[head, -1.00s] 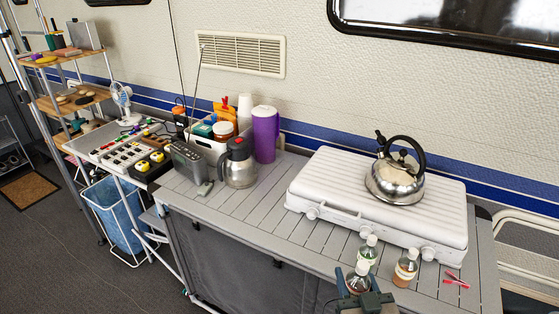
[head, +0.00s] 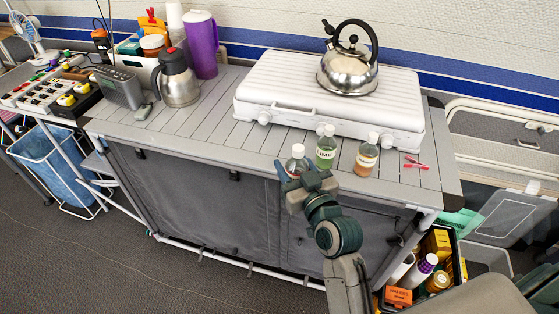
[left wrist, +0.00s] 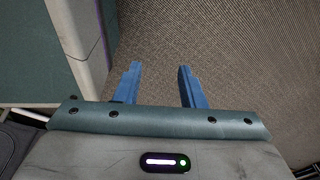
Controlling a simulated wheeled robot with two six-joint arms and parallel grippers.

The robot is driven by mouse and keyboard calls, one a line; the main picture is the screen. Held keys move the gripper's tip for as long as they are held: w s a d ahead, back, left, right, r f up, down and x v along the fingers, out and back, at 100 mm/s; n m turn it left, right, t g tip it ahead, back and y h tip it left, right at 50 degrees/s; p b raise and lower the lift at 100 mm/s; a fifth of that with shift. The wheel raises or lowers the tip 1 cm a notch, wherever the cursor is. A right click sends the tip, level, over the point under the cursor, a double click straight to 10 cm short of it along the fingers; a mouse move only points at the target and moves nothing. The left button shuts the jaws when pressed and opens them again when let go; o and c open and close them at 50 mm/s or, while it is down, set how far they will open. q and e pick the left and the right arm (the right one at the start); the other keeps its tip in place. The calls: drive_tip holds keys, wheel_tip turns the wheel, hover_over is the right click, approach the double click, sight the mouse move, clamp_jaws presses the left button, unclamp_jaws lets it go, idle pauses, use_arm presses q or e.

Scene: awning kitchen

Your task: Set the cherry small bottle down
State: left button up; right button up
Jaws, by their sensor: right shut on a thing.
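The cherry small bottle (head: 297,160), with a white cap and dark reddish contents, is at the front edge of the grey slatted table (head: 210,135). My right gripper (head: 300,177) is shut on it from the front and hides its lower part. I cannot tell whether its base touches the table. A green bottle labelled LIME (head: 326,148) stands just right of it, and an orange-brown bottle (head: 367,156) stands further right. My left gripper (left wrist: 158,86) is open and empty above the floor in the left wrist view.
A white camp stove (head: 330,95) with a steel kettle (head: 348,70) stands behind the bottles. A red item (head: 416,164) lies to their right. A steel jug (head: 177,80) and a radio (head: 118,87) stand at left. The slats left of the bottle are clear.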

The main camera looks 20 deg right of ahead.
drive_tip(key=shift+w+r, duration=0.1)
